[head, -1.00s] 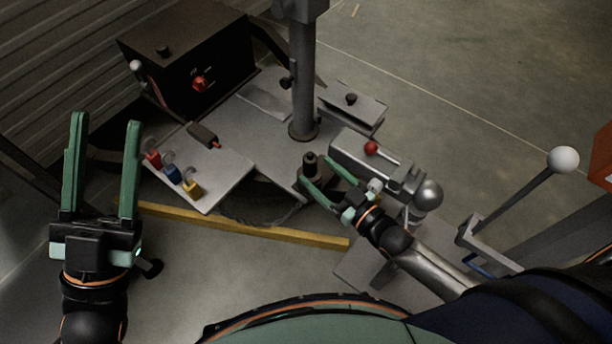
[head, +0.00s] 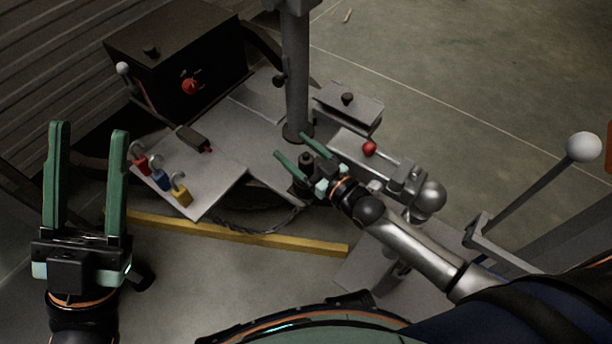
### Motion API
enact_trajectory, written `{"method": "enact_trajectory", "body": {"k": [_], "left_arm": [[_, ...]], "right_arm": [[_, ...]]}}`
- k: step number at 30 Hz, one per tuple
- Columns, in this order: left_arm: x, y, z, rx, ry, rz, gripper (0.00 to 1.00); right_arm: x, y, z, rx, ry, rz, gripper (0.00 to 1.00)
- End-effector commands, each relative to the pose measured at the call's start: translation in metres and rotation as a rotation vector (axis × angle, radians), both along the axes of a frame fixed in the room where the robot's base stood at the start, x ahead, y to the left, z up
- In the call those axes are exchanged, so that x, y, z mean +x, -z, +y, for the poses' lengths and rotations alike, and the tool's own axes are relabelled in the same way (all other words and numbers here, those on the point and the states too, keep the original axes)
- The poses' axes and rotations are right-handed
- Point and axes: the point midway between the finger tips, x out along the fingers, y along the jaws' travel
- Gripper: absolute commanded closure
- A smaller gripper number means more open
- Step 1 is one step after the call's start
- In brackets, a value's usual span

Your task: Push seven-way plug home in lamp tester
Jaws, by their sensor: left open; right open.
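A dark, stepped upright cylinder (head: 306,159), which looks like the seven-way plug, stands at the front edge of the grey metal deck beside the post. My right gripper (head: 290,144) is open, with its green fingers on either side of this cylinder; I cannot tell whether they touch it. Its lower part is partly hidden by the near finger and gripper body. How deep it sits is not clear. A black box with a red knob (head: 190,86) at the upper left may be the lamp tester; I cannot tell. My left gripper (head: 89,130) is open and empty at far left.
A tray (head: 223,176) holds red, blue and yellow-bodied pieces and a dark red-tipped piece (head: 193,138). A grey post (head: 296,75) rises behind my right gripper. A coupler with a red knob (head: 369,149) lies to its right. A yellow bar (head: 235,233) crosses in front.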

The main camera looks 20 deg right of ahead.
Motion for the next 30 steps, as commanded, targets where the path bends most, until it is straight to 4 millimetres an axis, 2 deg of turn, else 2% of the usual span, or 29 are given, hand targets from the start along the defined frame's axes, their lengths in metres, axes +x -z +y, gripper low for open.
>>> {"method": "enact_trajectory", "body": {"k": [3, 24, 30], "left_arm": [[0.0000, -0.0006, -0.0001, 0.000, 0.000, -0.001, 0.50], [0.0001, -0.0004, -0.0001, 0.001, 0.000, 0.000, 0.50], [0.0002, -0.0004, -0.0001, 0.002, -0.001, 0.000, 0.50]], "right_arm": [[-0.0003, -0.0003, 0.0000, 0.000, 0.000, 0.000, 0.22], [-0.0006, -0.0002, -0.0003, -0.001, 0.000, 0.000, 1.00], [-0.0006, -0.0002, -0.0003, -0.001, 0.000, 0.000, 1.00]]}}
